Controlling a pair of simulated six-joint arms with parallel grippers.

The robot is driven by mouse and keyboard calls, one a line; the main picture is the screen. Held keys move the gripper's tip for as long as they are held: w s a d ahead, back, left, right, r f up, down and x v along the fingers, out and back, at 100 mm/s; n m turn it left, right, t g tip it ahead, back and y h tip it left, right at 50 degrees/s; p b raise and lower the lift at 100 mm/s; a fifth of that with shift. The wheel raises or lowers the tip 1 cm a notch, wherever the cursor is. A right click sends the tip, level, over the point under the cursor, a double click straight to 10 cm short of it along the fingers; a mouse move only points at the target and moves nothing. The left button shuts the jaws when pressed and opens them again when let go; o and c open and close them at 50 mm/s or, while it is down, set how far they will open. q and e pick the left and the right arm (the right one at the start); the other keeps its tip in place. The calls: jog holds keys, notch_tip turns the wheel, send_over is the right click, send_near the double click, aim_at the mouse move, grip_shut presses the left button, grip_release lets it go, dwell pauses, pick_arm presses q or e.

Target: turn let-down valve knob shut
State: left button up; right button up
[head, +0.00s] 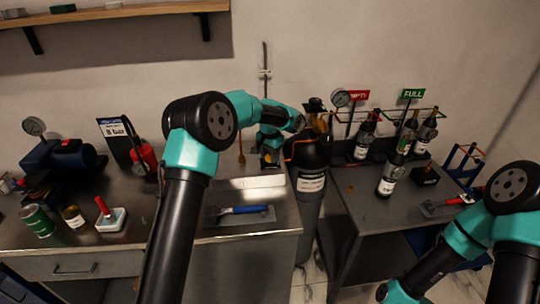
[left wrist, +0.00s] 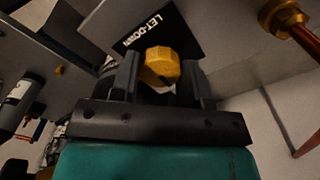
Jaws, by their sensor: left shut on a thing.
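The let-down valve knob (left wrist: 162,66) is a yellow faceted knob in the left wrist view. It sits beside a dark plate (left wrist: 145,28) lettered LET-DOWN. My left gripper (left wrist: 160,76) has one finger on each side of the knob and is shut on it. In the head view my left gripper (head: 270,158) is at the back right of the left bench, near the wall; the knob is hidden or too small to make out there. My right arm comes in at the lower right of the head view, and its gripper is out of the frame.
A black-topped grey cylinder (head: 309,185) stands between the benches, close to my left wrist. A blue-handled tool (head: 245,210) lies on the left bench (head: 180,225). Several dark bottles (head: 388,180) stand on the right bench. A brass fitting (left wrist: 283,17) shows in the left wrist view.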

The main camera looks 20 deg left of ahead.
pick_arm(q)
jog(key=m, duration=0.4)
jog(key=shift+m, duration=0.4)
jog(key=m, duration=0.4)
jog(key=shift+m, duration=0.3)
jog(key=m, duration=0.8)
jog(key=o, duration=0.9)
jog(key=shift+o, duration=0.2)
jog(key=shift+r, duration=0.1)
notch_tip(320, 180, up, 17)
jog(key=shift+r, duration=0.15)
